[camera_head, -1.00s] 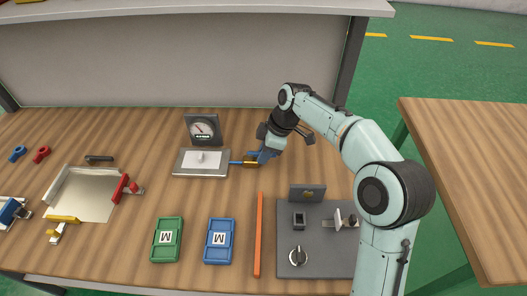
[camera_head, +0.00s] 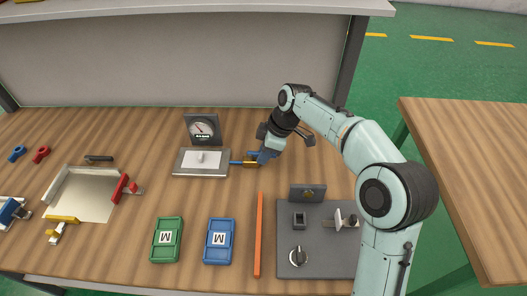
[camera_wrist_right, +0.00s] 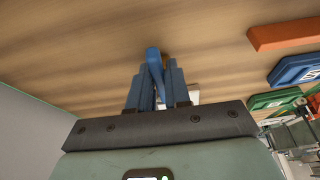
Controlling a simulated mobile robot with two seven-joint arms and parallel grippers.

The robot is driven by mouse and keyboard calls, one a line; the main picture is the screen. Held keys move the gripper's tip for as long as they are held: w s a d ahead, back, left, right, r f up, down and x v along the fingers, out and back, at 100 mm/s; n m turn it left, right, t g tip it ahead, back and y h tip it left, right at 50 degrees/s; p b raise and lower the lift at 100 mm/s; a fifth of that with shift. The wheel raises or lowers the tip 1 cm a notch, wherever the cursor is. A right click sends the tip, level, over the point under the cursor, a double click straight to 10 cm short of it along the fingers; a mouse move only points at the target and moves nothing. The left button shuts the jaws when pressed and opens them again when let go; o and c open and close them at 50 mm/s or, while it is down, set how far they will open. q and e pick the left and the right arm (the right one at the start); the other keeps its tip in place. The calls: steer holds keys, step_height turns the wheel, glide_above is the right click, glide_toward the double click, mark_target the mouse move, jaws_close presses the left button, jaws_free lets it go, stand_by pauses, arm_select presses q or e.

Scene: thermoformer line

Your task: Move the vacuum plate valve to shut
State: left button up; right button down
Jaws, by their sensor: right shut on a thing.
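The vacuum plate (camera_head: 186,169) is a grey plate with a lighter top, lying on the bench left of my right gripper. A gauge (camera_head: 202,129) stands behind it. A short blue line (camera_head: 236,162) runs from its right side to a small brass-coloured valve (camera_head: 250,165). My right gripper (camera_head: 260,160) is at this valve, shut on its blue lever. In the right wrist view, the blue lever (camera_wrist_right: 154,62) sticks out between the two fingers, slightly tilted. The fingers hide much of the valve, so its exact setting is unclear. My left gripper is out of view.
Green (camera_head: 166,240) and blue (camera_head: 219,241) cases marked M lie in front. An orange bar (camera_head: 258,235) lies beside a dark fixture board (camera_head: 292,267) with a knob. A metal tray with coloured clamps (camera_head: 85,198) is at left. Bench behind the gripper is clear.

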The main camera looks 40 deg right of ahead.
steer(key=m, duration=0.1)
steer(key=m+b, duration=0.1)
steer(key=m, duration=0.1)
steer(key=shift+s+a+t+h, duration=0.3)
steer(key=shift+a+t+h, duration=0.1)
steer(key=m, duration=0.2)
steer(key=a+m+h, duration=0.1)
steer(key=shift+s+b, duration=0.25)
steer(key=shift+b, duration=0.05)
steer(key=shift+a+m, duration=0.1)
steer(key=shift+m, duration=0.2)
steer(key=shift+a+f+m+t+h, duration=0.15)
steer(key=shift+a+m+h, duration=0.2)
steer(key=shift+m, duration=0.55)
steer(key=shift+a+r+m+t+h, duration=0.15)
steer(key=shift+a+m+h, duration=0.2)
steer(key=shift+m, duration=0.55)
steer(key=shift+d+f, duration=0.1)
